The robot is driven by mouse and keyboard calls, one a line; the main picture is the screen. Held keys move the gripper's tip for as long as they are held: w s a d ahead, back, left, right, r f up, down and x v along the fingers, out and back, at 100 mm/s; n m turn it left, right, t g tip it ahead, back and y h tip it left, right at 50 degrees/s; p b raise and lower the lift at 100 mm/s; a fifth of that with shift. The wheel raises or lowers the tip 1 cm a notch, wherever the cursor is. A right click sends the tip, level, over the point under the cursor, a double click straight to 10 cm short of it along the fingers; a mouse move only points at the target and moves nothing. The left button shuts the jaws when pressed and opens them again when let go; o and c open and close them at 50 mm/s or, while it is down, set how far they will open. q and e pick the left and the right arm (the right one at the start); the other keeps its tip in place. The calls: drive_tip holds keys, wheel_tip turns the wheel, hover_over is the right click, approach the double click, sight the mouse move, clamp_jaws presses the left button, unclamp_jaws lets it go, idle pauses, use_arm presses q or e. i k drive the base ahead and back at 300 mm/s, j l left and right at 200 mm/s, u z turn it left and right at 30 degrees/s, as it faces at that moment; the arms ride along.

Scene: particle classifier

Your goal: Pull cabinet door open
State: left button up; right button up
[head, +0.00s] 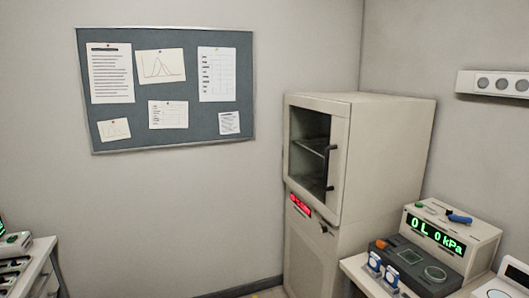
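A beige cabinet (385,150) stands in the corner in the head view. Its upper door (337,182) has a pale frame around a dark window, through which a shelf (318,146) shows. The door looks shut. A dark vertical handle (327,167) sits on the door's right side. Below the door are a red lit display (300,205) and a small dark knob or latch (323,229) on the lower panel. Neither of my grippers is in view.
A bench at the lower right holds a device with a green display (436,236), a dark unit (415,265) and blue-and-white items (375,262). Another bench (35,262) is at the lower left. Floor shows only slightly between them. A pinboard (165,88) hangs on the wall.

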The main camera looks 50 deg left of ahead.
sight(335, 158)
drive_tip(key=u, duration=1.55)
